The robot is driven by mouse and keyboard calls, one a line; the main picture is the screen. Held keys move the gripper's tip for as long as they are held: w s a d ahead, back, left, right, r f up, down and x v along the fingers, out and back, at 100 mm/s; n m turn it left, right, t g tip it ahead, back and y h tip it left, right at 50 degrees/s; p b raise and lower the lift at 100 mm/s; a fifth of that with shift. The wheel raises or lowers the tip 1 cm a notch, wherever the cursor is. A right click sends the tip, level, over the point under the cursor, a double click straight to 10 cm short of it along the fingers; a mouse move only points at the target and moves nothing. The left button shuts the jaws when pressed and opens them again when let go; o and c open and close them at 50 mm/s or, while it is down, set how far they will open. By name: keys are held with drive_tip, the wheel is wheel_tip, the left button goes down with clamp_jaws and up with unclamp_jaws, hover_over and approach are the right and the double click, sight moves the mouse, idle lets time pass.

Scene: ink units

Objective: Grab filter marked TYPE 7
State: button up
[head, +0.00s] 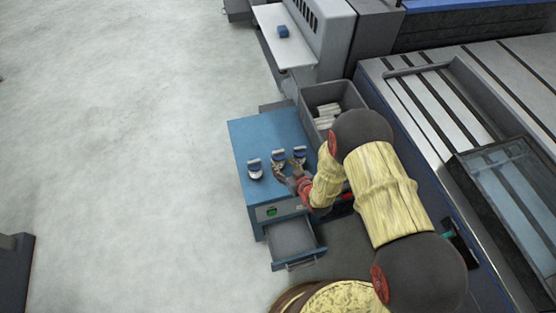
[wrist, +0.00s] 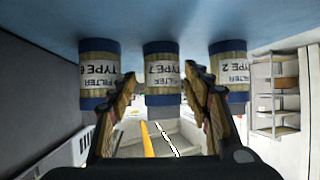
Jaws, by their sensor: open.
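The filter marked TYPE 7 (wrist: 163,72) is a tan cylinder with blue end bands. It is the middle of three filters in the wrist view, where everything appears upside down. My gripper (wrist: 159,80) is open, with one finger on each side of this filter in the picture. I cannot tell whether the fingers touch it. Another filter, whose number looks like 6 (wrist: 98,75), is to the left, and the TYPE 2 filter (wrist: 230,75) is to the right. In the head view my gripper (head: 286,172) is at the row of filters on the blue cabinet (head: 250,135).
A grey bin (head: 345,93) with pale cylinders stands behind the cabinet. A large machine (head: 460,100) borders the right.

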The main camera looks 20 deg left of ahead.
drive_tip(key=x, duration=0.1)
drive_tip(key=b+x, duration=0.1)
drive_tip(key=x, duration=0.1)
drive_tip(key=b+x, duration=0.1)
drive_tip(key=x, duration=0.1)
drive_tip(key=shift+w+a+r, duration=0.1)
drive_tip(key=shift+a+r, duration=0.15)
drive_tip(key=shift+r, duration=0.1)
drive_tip(key=shift+c, duration=0.2)
drive_tip(key=c, duration=0.9)
drive_tip(key=shift+c, duration=0.3)
